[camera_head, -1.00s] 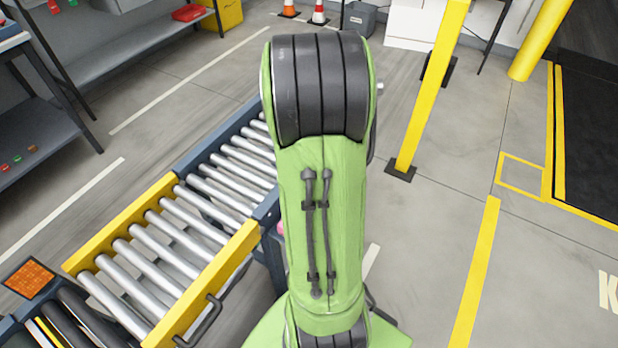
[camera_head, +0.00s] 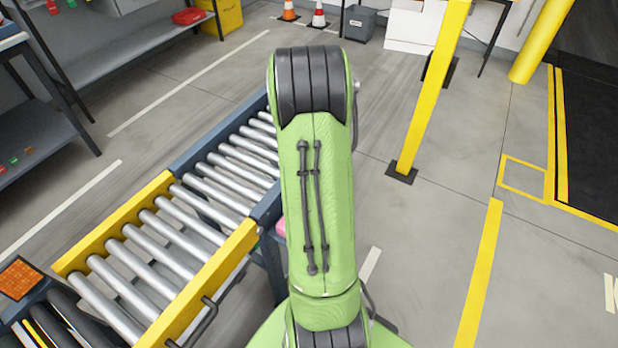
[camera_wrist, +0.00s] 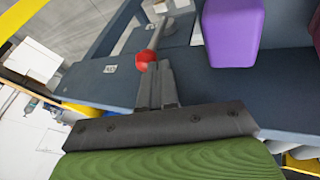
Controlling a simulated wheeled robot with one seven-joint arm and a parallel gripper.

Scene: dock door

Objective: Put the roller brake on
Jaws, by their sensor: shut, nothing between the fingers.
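In the wrist view a red ball knob (camera_wrist: 146,60) sits at the end of a short grey rod (camera_wrist: 158,32) on a blue-grey metal frame (camera_wrist: 110,83); it looks like the brake lever. My gripper (camera_wrist: 158,68) is shut and empty, its fingertips right by the knob, partly overlapping it in the picture. I cannot tell whether they touch. In the head view the roller conveyor (camera_head: 205,262) runs left of my arm, with a yellow-railed near section. My gripper and the knob are hidden there behind my green arm.
A purple block (camera_wrist: 233,30) stands on the frame close to the right of my fingers. In the head view a yellow post (camera_head: 428,95) stands at the right, and a grey shelf (camera_head: 40,125) at the left. The floor between conveyor and shelf is clear.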

